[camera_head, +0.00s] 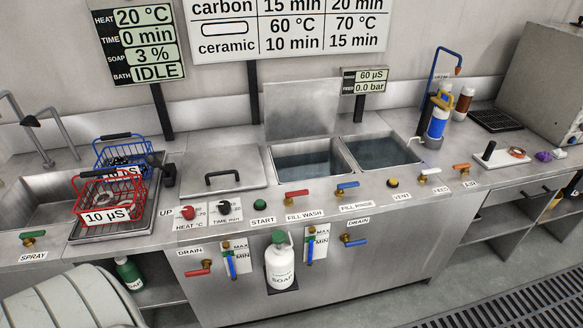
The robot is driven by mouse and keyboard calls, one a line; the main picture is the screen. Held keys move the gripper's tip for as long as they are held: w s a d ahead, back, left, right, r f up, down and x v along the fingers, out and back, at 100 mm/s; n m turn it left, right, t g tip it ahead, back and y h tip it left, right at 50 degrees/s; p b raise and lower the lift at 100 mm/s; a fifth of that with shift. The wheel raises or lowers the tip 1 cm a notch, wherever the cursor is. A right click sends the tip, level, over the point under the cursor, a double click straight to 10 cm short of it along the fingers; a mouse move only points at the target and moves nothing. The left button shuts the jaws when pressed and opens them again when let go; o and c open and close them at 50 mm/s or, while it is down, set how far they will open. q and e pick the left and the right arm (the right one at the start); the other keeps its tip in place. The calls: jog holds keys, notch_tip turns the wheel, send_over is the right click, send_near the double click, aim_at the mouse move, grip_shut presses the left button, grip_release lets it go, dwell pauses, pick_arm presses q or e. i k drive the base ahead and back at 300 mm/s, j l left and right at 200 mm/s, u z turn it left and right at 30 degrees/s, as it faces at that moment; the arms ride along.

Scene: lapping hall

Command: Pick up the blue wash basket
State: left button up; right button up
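The blue wash basket (142,150) is a wire basket with a dark handle on top, at the left of the counter by the sink. It holds dark small parts that I cannot make out. A red wire basket (138,187) with a "10 µS" label stands in front of it and hides its lower front. A similar label on the blue basket is partly covered. Neither of my grippers can be made out in this view, and nothing is seen holding the blue basket.
The red basket stands on a draining tray (88,236). A dark fitting (168,176) is right of the baskets. A lidded tank (212,174), an open tank (303,163) and valve levers continue rightward. A white soap bottle (281,266) is on the front panel.

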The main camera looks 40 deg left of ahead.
aim_at(134, 169)
jog(key=u, duration=2.35)
